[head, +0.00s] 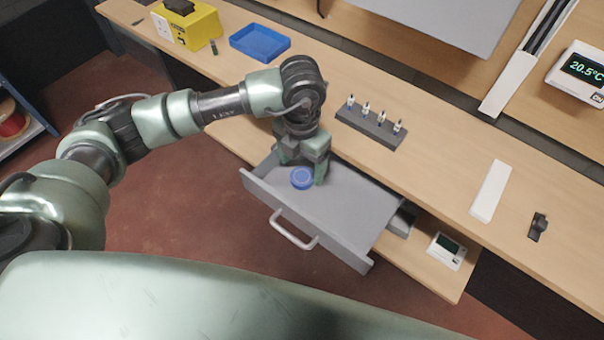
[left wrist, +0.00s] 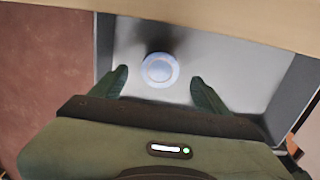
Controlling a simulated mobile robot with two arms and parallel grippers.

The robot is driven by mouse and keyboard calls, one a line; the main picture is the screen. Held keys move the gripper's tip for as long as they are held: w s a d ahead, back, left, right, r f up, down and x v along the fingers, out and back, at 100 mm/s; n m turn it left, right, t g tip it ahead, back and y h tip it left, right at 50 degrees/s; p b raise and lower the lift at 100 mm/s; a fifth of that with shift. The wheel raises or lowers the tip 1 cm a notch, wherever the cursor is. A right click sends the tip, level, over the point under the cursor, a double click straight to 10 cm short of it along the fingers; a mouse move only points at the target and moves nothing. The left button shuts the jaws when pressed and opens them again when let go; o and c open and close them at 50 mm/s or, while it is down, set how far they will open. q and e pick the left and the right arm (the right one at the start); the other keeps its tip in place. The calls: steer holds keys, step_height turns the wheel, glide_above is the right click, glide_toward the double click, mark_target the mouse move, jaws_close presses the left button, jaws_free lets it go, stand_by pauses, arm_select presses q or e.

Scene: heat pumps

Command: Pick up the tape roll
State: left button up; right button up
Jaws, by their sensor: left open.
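The blue tape roll (head: 302,178) lies flat in the open grey drawer (head: 345,205), near its left end. In the left wrist view the tape roll (left wrist: 160,70) shows as a round blue ring with a paler middle. My left gripper (head: 304,172) reaches down into the drawer at the tape roll. In the left wrist view my left gripper (left wrist: 160,82) is open, with one finger to each side of the roll and clear gaps between. The roll sits slightly beyond the fingertips there. My right gripper is not in view.
The drawer has raised walls and a front handle (head: 294,231). The wooden bench (head: 420,165) above it carries a dark rack (head: 370,128) with several small bottles, a blue tray (head: 260,42) and a yellow box (head: 186,24). A small white device (head: 446,250) lies right of the drawer.

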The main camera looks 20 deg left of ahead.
mark_target(302, 179)
arm_select(q)
steer(key=shift+f+p, duration=0.3)
steer(key=shift+f, duration=1.55)
steer(key=c, duration=1.5)
steer(key=shift+o, duration=0.2)
steer(key=shift+r, duration=0.1)
